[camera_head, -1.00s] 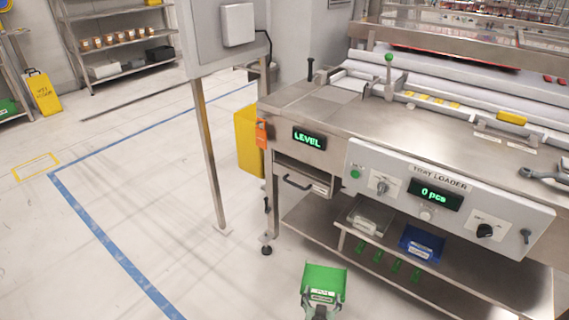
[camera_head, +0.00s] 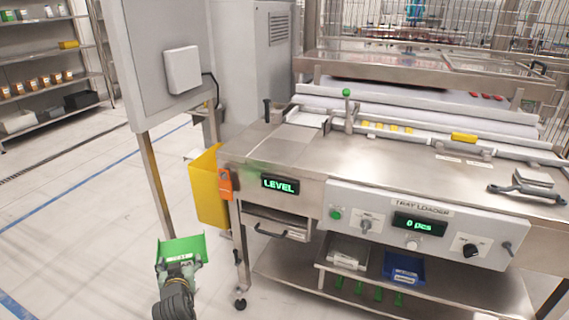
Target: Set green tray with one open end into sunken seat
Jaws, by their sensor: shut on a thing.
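The green tray (camera_head: 183,247) is in the lower left of the head view, held by my gripper (camera_head: 180,267) at its near side. It is in the air over the floor, left of the steel machine and apart from it. My gripper is shut on the tray; the fingertips are partly hidden. The machine's steel top (camera_head: 290,148) has a flat area at its left end, above the LEVEL display (camera_head: 280,184). I cannot make out the sunken seat clearly from here.
A yellow bin (camera_head: 208,188) hangs at the machine's left end, beyond the tray. A post (camera_head: 155,185) under a grey panel stands just behind the tray. The TRAY LOADER panel (camera_head: 420,222) fronts the machine. A blue bin (camera_head: 404,268) sits on its lower shelf. Floor at left is clear.

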